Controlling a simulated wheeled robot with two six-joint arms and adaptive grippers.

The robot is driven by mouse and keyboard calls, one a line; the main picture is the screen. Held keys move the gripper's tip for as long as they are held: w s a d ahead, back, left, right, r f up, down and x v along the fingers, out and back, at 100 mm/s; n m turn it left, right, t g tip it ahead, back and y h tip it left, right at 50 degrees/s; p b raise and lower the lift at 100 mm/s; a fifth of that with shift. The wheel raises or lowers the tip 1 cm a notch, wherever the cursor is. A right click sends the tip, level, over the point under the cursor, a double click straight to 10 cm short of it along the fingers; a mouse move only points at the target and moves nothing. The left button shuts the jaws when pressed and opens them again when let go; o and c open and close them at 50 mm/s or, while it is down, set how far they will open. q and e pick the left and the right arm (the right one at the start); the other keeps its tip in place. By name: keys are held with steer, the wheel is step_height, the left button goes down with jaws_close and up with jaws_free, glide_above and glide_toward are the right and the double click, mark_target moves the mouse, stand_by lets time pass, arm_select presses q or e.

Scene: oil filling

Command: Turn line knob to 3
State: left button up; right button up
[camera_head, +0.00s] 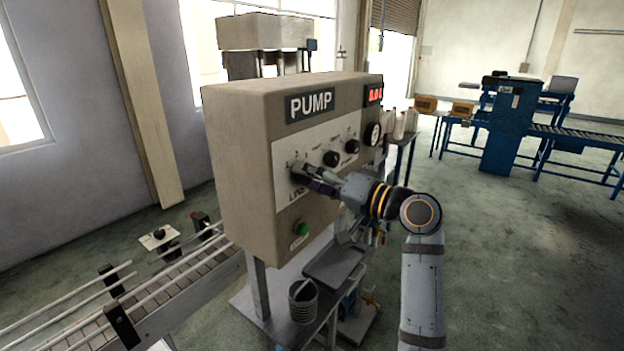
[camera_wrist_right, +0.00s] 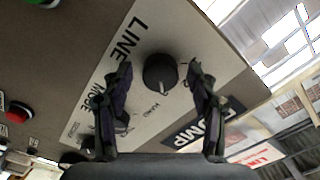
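The pump box (camera_head: 240,140) carries a white panel with a LINE label. The line knob (camera_wrist_right: 160,73) is a round black dial with a light pointer mark, beside the word LINE in the right wrist view. My right gripper (camera_wrist_right: 160,67) is open, with one finger on each side of the knob and visible gaps between them. In the head view my right gripper (camera_head: 308,174) is at the left part of the panel and largely covers the line knob. The dial numbers are too small to read surely. My left gripper is not in view.
Two more black knobs (camera_head: 330,158) (camera_head: 352,146) sit right of the line knob. A green button (camera_head: 302,229) is below, and a gauge (camera_head: 372,133) and red display (camera_head: 375,95) are at the right.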

steer(key=v, duration=1.2)
